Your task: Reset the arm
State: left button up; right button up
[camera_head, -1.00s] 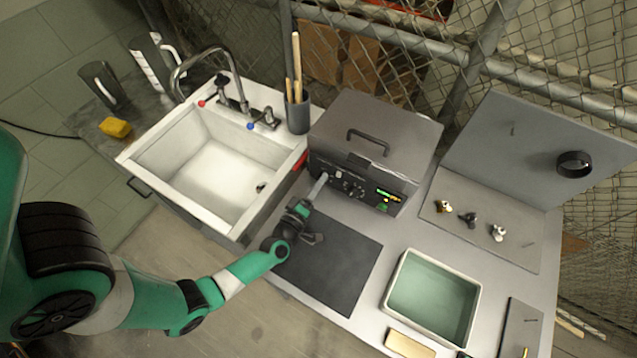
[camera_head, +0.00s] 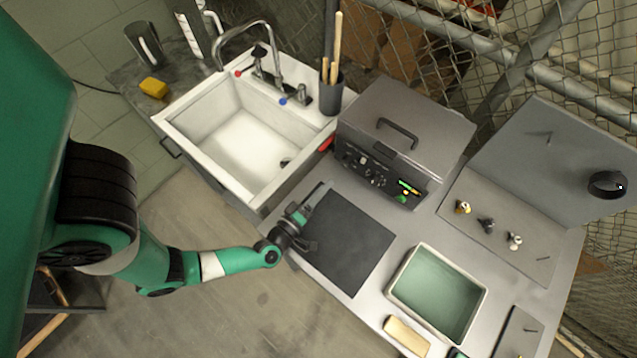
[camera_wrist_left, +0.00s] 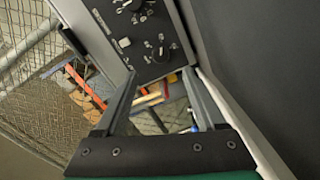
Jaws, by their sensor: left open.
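My left arm comes in from the left, and its gripper (camera_head: 318,194) is over the near edge of the worktable, beside the black mat (camera_head: 348,242) and in front of the grey lidded machine (camera_head: 405,125). In the left wrist view my gripper (camera_wrist_left: 160,76) has its two fingers spread apart with nothing between them. Beyond the fingers is the machine's dark control panel (camera_wrist_left: 133,35) with knobs. My right gripper is in neither view.
A white sink (camera_head: 240,140) with a tap is left of the machine. A green-lined tray (camera_head: 437,292) stands right of the mat. A grey board (camera_head: 500,255) holds several small fittings. A cup of sticks (camera_head: 331,95) stands behind. Chain-link fence closes the back.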

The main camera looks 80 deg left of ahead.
pick_arm(q)
jog(key=shift+v, duration=0.95)
